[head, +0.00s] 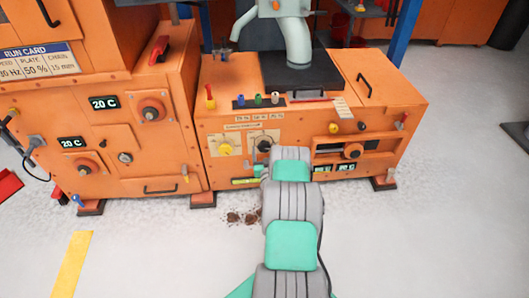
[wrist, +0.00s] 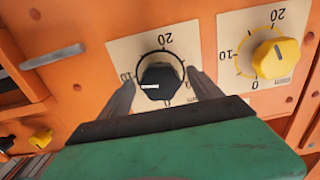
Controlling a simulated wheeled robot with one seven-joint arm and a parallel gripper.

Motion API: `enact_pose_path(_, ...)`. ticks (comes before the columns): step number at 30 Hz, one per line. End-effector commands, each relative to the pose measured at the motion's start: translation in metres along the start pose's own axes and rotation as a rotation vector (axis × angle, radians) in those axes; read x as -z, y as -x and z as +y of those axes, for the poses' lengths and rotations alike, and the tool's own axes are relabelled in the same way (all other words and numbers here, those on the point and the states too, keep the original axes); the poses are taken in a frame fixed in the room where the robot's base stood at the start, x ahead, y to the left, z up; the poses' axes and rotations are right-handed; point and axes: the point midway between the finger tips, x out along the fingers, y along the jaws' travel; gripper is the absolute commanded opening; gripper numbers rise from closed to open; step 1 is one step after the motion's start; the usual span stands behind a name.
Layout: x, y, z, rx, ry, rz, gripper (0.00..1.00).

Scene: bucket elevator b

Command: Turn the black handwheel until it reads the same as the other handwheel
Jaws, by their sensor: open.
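The black handwheel (wrist: 160,84) sits on a cream dial plate marked 0, 10 and 20 in the wrist view. A white mark on its face lies left of centre, toward the 10 side. My gripper (wrist: 162,93) is open, with one finger on each side of the black handwheel; contact is unclear. In the head view the black handwheel (head: 265,146) is right of the yellow one (head: 225,149).
The orange machine panel (head: 214,128) carries both dials. A grey bar handle (wrist: 53,56) sticks out left of the black dial in the wrist view. Another black knob (head: 352,151) is farther right. Brown spill (head: 243,217) lies on the otherwise pale floor.

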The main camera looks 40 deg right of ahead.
Motion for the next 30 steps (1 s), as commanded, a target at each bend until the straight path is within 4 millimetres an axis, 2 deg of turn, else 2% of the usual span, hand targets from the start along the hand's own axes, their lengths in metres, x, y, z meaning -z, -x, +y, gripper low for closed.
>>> enact_pose_path(7, 0.0007, -0.0010, 0.0001, 0.000, 0.000, 0.001, 0.72)
enact_pose_path(27, 0.0008, -0.0009, -0.0002, 0.000, 0.000, 0.001, 0.17)
enact_pose_path(30, 0.0007, -0.0009, -0.0003, 0.000, 0.000, 0.001, 0.13)
